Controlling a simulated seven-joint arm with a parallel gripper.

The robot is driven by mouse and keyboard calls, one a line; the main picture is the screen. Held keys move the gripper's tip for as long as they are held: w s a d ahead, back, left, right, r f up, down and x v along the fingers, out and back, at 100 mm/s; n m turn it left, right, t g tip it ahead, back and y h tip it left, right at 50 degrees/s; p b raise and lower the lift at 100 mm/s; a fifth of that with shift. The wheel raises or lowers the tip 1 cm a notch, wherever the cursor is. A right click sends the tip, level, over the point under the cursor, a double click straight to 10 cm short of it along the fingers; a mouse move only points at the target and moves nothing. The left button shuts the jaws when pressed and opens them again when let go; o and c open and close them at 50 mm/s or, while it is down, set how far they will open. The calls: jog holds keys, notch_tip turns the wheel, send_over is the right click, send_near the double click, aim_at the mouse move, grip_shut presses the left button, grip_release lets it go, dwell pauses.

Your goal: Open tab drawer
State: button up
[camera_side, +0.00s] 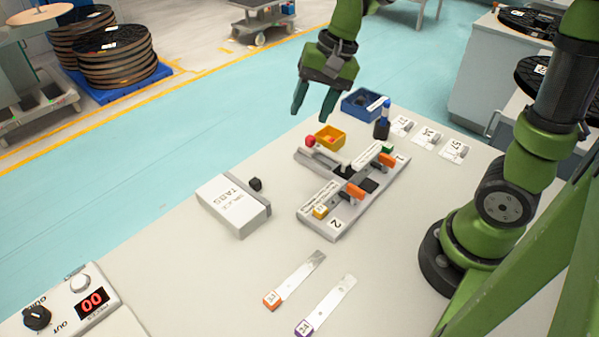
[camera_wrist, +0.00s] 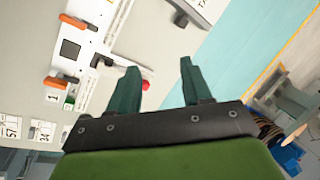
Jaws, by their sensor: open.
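The tab drawer is a white box marked "TABS" (camera_side: 236,207) left of centre on the bench, with a small black knob (camera_side: 255,184) at its far side. It looks shut, but its front face is hidden from the side camera. In the wrist view a corner of the box (camera_wrist: 203,10) shows at the top edge, with the dark knob (camera_wrist: 181,20) below it. My gripper (camera_side: 313,114) is open and empty, pointing down, above and beyond the drawer to the right. Its two green fingers (camera_wrist: 158,66) are apart with nothing between them.
A splice fixture (camera_side: 325,223) with orange levers stands right of the drawer. A yellow bin (camera_side: 330,137), blue bin (camera_side: 362,103) and blue-capped bottle (camera_side: 382,122) are behind it. Two tagged strips (camera_side: 296,279) lie in front. A counter box (camera_side: 80,303) is at front left.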

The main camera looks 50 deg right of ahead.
aim_at(255, 180)
jog(key=w+a+f+m+g+y, duration=0.2)
jog(key=w+m, duration=0.7)
jog(key=shift+h, duration=0.3)
jog(key=x, duration=1.1)
jog(key=s+x, duration=0.1)
jog(key=x, duration=0.5)
jog(key=shift+s, duration=0.1)
grip_shut()
